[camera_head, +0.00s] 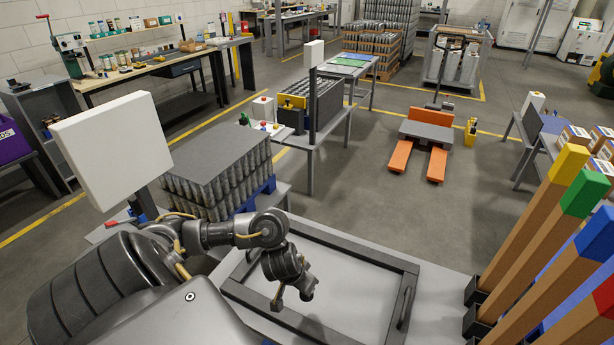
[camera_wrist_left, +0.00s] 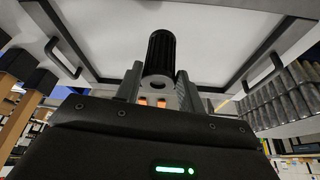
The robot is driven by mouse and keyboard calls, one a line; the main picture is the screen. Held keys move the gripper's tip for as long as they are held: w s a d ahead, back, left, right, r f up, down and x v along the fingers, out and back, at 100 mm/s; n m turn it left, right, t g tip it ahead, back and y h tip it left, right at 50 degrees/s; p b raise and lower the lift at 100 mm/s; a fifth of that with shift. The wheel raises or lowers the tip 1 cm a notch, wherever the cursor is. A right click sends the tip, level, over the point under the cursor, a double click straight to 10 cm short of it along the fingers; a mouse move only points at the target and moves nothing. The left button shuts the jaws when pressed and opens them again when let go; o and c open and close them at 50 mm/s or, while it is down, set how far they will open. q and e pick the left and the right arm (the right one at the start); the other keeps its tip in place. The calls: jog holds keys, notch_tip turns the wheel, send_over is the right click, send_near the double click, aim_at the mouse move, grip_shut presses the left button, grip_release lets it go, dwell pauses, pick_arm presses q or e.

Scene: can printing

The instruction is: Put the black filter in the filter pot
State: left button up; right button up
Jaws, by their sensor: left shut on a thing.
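The black filter (camera_wrist_left: 161,55) is a dark ribbed cylinder with a pale end and a round hole. In the left wrist view it sits between the two fingers of my left gripper (camera_wrist_left: 159,82), which is shut on it. In the head view my left gripper (camera_head: 292,290) hangs over the grey-framed white panel (camera_head: 408,268); I cannot make out the filter there. I cannot identify the filter pot in either view. My right gripper is not in view.
The panel frame has a raised handle (camera_head: 405,307) on its right side. Colour-tipped posts (camera_head: 530,225) stand at the right. A stack of cans (camera_head: 215,175) is behind my left arm. The white panel's middle is clear.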

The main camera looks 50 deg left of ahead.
pick_arm(q)
jog(key=w+a+f+b, duration=0.3)
jog(key=w+a+f, duration=0.1)
jog(key=f, duration=0.2)
jog(key=shift+w, duration=0.4)
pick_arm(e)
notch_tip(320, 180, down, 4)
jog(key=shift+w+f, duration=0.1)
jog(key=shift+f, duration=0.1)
pick_arm(q)
jog(key=b+x, duration=0.1)
jog(key=x, duration=0.2)
jog(key=shift+s+a+f+b, duration=0.1)
jog(key=shift+s+f+b, duration=0.1)
jog(key=shift+s+b, duration=0.15)
jog(key=shift+f, duration=0.3)
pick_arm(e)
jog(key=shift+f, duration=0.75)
pick_arm(q)
jog(key=shift+f, duration=0.15)
jog(key=o, duration=1.2)
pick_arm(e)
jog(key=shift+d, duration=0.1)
pick_arm(q)
jog(key=shift+o, duration=0.2)
jog(key=p+v, duration=0.5)
jog(key=v, duration=0.7)
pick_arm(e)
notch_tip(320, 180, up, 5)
